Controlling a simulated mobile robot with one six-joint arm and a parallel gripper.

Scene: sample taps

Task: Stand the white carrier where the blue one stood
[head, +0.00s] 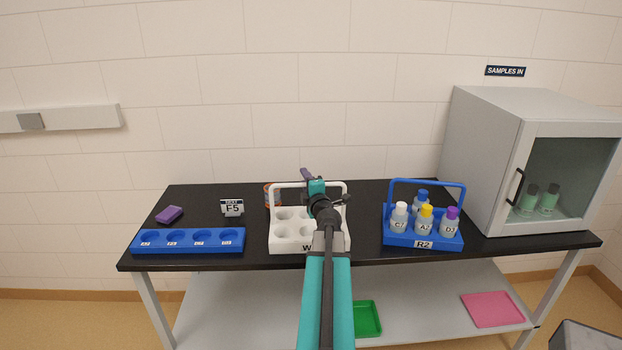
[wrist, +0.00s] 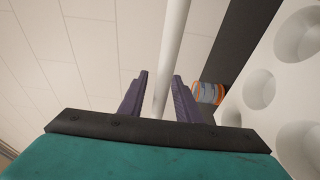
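The white carrier (head: 284,246) stands on the black bench in the middle; its visible wells are empty and its label is mostly hidden by my arm. My gripper (head: 307,174) is at its top handle. In the wrist view, the white handle bar (wrist: 172,50) runs between the two purple fingers of my gripper (wrist: 160,80). A gap shows on the bar's left side, so the fingers look open around it. The blue carrier (head: 398,239), labelled R2, stands upright on the bench to the right, its handle up, holding several capped bottles (head: 425,219).
An orange-banded can (wrist: 208,93) is behind the white carrier. A grey cabinet (head: 481,150) stands at the right. Bench between the carriers is clear.

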